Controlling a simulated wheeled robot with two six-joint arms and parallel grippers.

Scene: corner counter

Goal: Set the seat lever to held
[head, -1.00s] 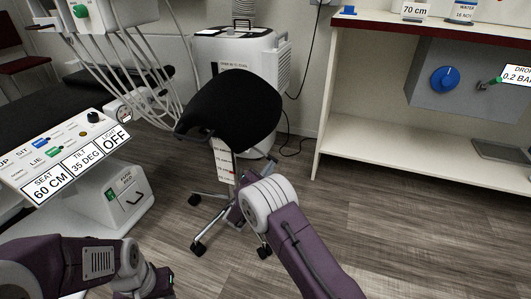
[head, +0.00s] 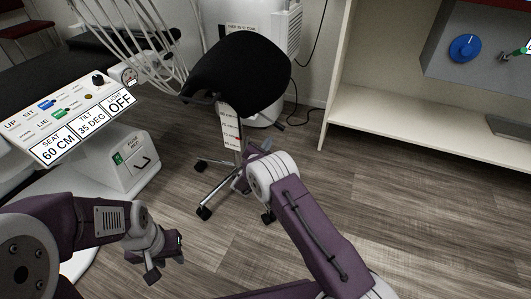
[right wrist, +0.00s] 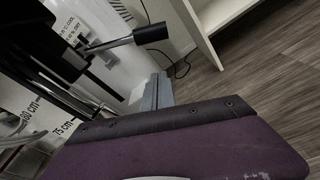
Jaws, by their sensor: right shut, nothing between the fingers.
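The black stool seat (head: 238,75) stands on a chrome wheeled base with a height scale (head: 230,128) on its column. In the right wrist view, a lever with a metal rod and black knob (right wrist: 151,33) sticks out to the right under the seat. My right gripper (right wrist: 158,92) is shut and empty, below the lever knob and apart from it in that picture. In the head view, my right gripper (head: 248,165) is beside the stool column, partly hidden by its wrist. My left gripper (head: 167,267) is open and empty above the floor at lower left.
A control panel (head: 70,118) with SEAT, TILT and LIGHT displays stands at left, above a white base unit (head: 130,165). Wood floor (head: 400,210) is clear between.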

